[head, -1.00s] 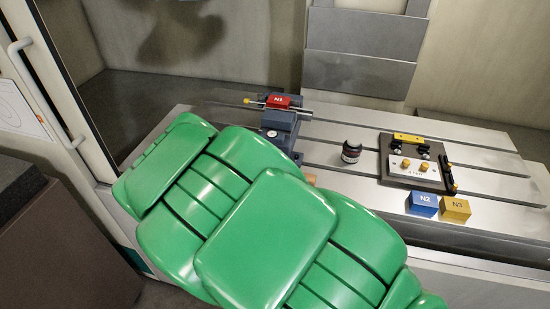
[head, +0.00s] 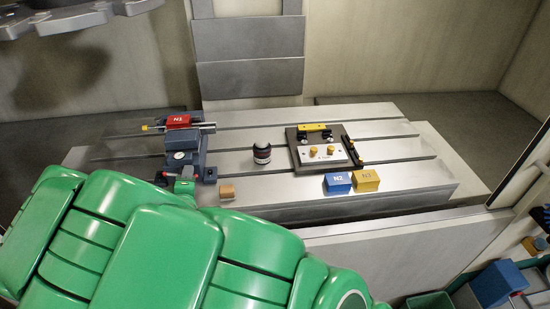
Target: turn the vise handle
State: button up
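The vise (head: 184,160) is dark blue-grey and stands near the left end of the grooved metal table. A red labelled block (head: 178,121) sits at its top, with a thin rod running crosswise beside it. A short tan cylinder (head: 227,191), perhaps the grip of the vise handle, shows just above my green arm, to the right of the vise's front end. The rest of the handle cannot be made out. My arm fills the lower left, in front of the vise. I cannot see my gripper's fingers; whether anything touches the handle is hidden.
A dark round jar (head: 262,153) stands mid-table. Right of it is a dark plate (head: 293,146) with a white block and yellow knobs. Blue (head: 338,182) and yellow (head: 366,180) blocks sit at the front edge. Bins with blue items (head: 498,283) are at lower right.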

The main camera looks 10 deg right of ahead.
jog(key=shift+r+n+h, duration=0.25)
jog(key=shift+n+h, duration=0.1)
jog(key=shift+n, duration=0.6)
jog(key=shift+r+n+h, duration=0.2)
jog(key=shift+n+h, duration=0.15)
jog(key=shift+n, duration=0.6)
